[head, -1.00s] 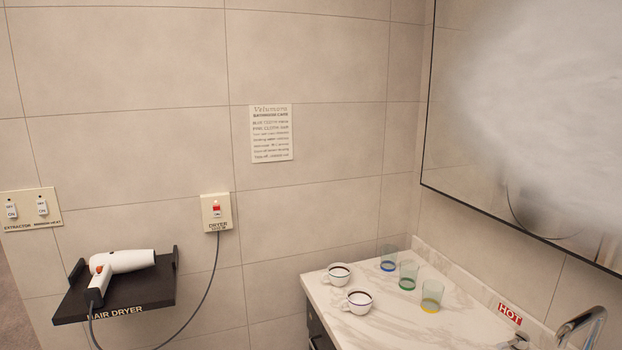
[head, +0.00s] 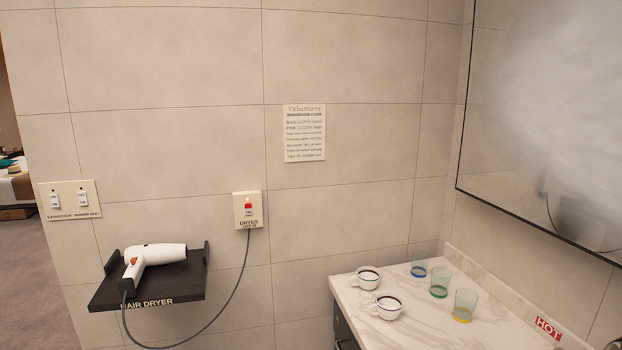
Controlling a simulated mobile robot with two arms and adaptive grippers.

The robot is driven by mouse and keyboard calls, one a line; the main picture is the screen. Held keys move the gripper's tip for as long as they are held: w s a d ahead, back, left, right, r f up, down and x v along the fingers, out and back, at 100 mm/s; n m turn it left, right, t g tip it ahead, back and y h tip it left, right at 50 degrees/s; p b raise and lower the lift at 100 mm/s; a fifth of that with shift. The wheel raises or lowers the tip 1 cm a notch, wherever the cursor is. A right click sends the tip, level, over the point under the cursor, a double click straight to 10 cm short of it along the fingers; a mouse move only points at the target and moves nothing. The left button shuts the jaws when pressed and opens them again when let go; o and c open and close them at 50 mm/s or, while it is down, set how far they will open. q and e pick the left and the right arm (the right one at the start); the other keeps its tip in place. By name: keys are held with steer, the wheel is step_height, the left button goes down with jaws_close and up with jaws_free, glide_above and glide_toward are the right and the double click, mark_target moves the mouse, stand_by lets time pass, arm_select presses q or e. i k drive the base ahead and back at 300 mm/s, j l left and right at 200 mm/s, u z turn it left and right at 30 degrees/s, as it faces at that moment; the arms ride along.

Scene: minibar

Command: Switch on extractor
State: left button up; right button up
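A cream switch plate (head: 70,199) is on the tiled wall at the left. It has two white rocker switches side by side. The left one is the extractor switch (head: 54,201), above a label reading EXTRACTOR. The right one is the mirror heat switch (head: 82,199). The rocker positions are too small to tell. Neither of my grippers shows in the head view.
A hair dryer (head: 152,256) lies on a black wall shelf (head: 190,283) below the switch plate. Its cord runs to a dryer outlet (head: 248,210) with a red switch. A marble counter (head: 410,335) at the right holds two cups and three glasses. A fogged mirror (head: 560,120) hangs above. Open floor (head: 40,270) shows at far left.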

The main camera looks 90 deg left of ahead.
mark_target(53, 198)
steer(key=u, duration=1.95)
